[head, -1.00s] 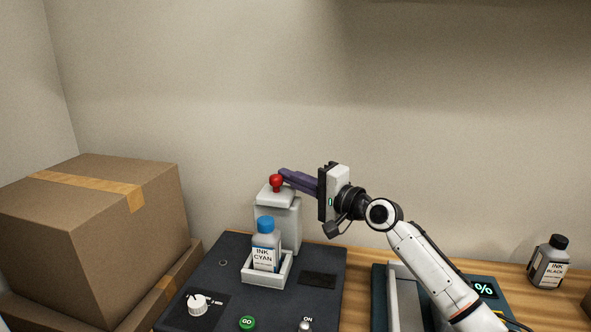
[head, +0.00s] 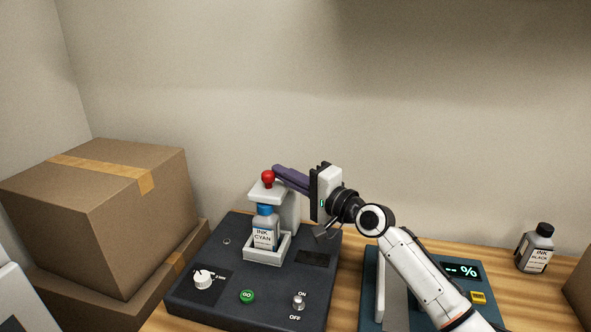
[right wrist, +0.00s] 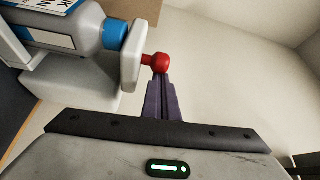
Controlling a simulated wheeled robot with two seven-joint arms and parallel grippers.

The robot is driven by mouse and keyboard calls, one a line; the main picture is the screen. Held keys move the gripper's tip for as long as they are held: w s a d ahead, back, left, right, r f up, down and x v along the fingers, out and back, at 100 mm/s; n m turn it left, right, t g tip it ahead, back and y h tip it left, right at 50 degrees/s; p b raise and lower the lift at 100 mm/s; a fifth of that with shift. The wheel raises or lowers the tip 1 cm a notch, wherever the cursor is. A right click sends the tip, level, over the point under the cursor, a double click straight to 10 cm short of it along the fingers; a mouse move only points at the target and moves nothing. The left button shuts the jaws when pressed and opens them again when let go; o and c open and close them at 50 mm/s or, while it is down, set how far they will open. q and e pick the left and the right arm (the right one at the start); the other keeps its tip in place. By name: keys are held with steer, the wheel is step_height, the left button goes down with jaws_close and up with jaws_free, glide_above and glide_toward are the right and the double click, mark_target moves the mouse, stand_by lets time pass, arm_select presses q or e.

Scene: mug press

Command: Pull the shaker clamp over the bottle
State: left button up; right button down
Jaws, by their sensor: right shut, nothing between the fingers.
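The shaker clamp (head: 266,191) is a pale grey arm with a red knob (head: 268,177) on top. Its plate lies over the blue cap of the ink cyan bottle (head: 265,237). The bottle stands upright in a white holder (head: 265,254) on the dark shaker base (head: 215,250). My right gripper (head: 277,170) is shut and empty, its purple fingertips just behind the knob. In the right wrist view the shut fingers (right wrist: 160,80) end at the red knob (right wrist: 158,62), with the clamp plate (right wrist: 133,55) against or very near the blue cap (right wrist: 115,35). My left gripper is not in view.
The base carries a white dial (head: 203,279), a green GO button (head: 247,296) and an ON/OFF switch (head: 299,301). Cardboard boxes (head: 105,210) stand at left. A teal device (head: 450,269) lies under my right arm. An ink black bottle (head: 537,247) stands at far right.

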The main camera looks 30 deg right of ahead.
steer(key=shift+w+a+f, duration=0.1)
steer(key=shift+a+f, duration=0.15)
steer(key=shift+a, duration=0.15)
steer(key=shift+w+d+b, duration=0.25)
steer(key=shift+d+b, duration=0.2)
steer(key=shift+b, duration=0.2)
steer(key=w+d+b, duration=0.2)
steer(key=d+b, duration=0.1)
steer(key=shift+r, duration=0.1)
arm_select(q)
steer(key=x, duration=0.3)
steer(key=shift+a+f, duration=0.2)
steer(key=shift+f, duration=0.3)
arm_select(e)
steer(key=v, duration=1)
steer(key=shift+r, duration=0.35)
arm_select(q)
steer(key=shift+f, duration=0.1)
